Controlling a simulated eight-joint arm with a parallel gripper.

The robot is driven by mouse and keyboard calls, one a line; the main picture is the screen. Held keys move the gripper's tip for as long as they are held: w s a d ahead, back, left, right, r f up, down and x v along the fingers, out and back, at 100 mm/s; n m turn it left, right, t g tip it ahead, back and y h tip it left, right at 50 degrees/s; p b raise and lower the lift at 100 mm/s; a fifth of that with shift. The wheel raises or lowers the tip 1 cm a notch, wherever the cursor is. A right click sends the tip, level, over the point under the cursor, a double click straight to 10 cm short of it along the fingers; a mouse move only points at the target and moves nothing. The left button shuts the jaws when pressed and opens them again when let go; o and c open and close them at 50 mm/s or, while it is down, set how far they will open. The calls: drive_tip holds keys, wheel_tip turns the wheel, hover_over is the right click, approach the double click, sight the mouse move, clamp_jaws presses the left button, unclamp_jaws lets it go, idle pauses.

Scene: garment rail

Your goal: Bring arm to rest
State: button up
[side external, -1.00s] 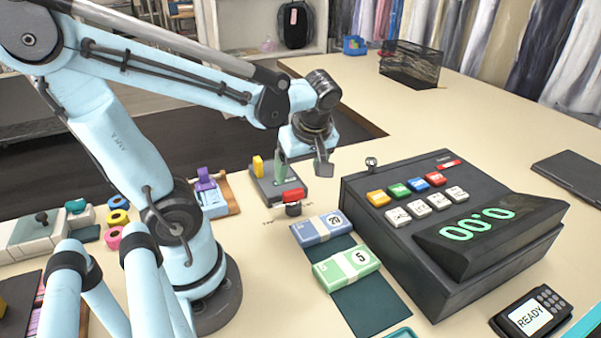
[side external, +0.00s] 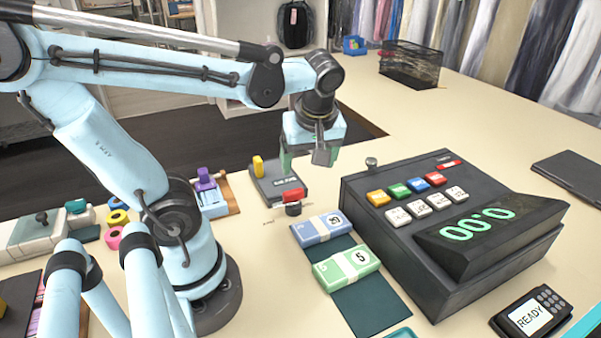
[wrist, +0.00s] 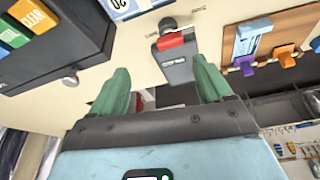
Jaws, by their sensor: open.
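My gripper (side external: 302,158) hangs in the air above the back of the counter, behind the small grey device with a red lever (side external: 278,184). In the wrist view my gripper (wrist: 160,85) shows two green fingers spread wide with nothing between them. The grey device also shows in the wrist view (wrist: 177,68), beyond the fingertips. My arm reaches in from the left, with its forearm nearly level.
Blue (side external: 321,228) and green (side external: 346,266) banknote bundles lie on a dark mat (side external: 371,305). A card reader (side external: 531,315) sits front right. A mesh basket (side external: 411,66) stands at the back.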

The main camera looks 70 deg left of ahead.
drive_tip(key=w+d+m+t+h, duration=0.4)
drive_tip(key=d+m+t, duration=0.2)
drive_tip(key=m, duration=1)
drive_tip(key=shift+d+f, duration=0.45)
drive_tip(key=shift+d, duration=0.55)
